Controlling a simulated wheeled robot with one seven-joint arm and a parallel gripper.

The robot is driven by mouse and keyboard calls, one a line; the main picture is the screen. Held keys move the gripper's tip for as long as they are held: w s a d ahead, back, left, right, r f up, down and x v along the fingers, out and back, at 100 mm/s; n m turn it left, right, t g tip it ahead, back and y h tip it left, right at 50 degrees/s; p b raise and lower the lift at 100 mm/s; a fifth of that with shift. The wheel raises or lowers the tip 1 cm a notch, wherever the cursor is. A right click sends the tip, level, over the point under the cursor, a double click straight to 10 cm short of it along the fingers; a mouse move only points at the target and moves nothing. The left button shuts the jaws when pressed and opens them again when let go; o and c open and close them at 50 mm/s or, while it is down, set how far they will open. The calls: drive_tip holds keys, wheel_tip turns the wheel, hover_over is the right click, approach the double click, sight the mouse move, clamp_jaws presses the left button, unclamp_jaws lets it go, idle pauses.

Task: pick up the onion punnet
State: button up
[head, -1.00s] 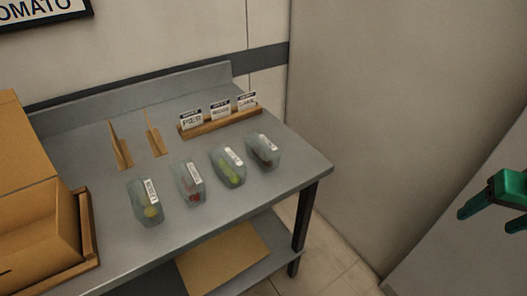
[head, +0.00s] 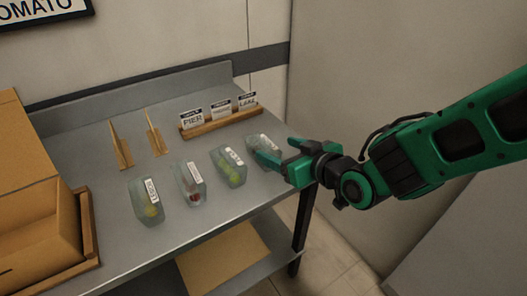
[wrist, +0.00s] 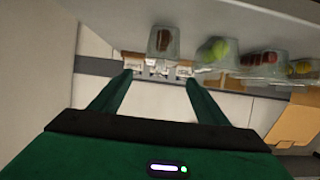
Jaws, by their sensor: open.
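Four clear punnets stand in a row on the grey table. The rightmost has brown contents and looks like the onion punnet (head: 259,142), though its label is unreadable. My green gripper (head: 275,154) is open and empty at its right, by the table edge, partly covering it in the head view. In the wrist view, where the scene looks upside down, the onion punnet (wrist: 163,42) lies beyond and between the open fingers (wrist: 158,78), apart from them.
Left of it are the green punnet (head: 229,168), the red punnet (head: 188,184) and the yellow punnet (head: 147,205). A wooden card holder (head: 222,121) and two wooden wedges (head: 122,148) stand behind. A cardboard box (head: 30,190) is at left.

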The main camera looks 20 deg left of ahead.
sight(264, 141)
drive_tip(key=x, duration=0.3)
drive_tip(key=shift+w+a+f, duration=0.2)
drive_tip(key=shift+w+a, duration=0.05)
drive_tip(key=shift+w, duration=0.05)
drive_tip(key=shift+r+x, duration=0.2)
drive_tip(key=shift+x, duration=1.15)
drive_tip(key=shift+r+x, duration=0.15)
drive_tip(key=shift+x, duration=1.15)
drive_tip(key=shift+w, duration=0.1)
drive_tip(key=c, duration=1.1)
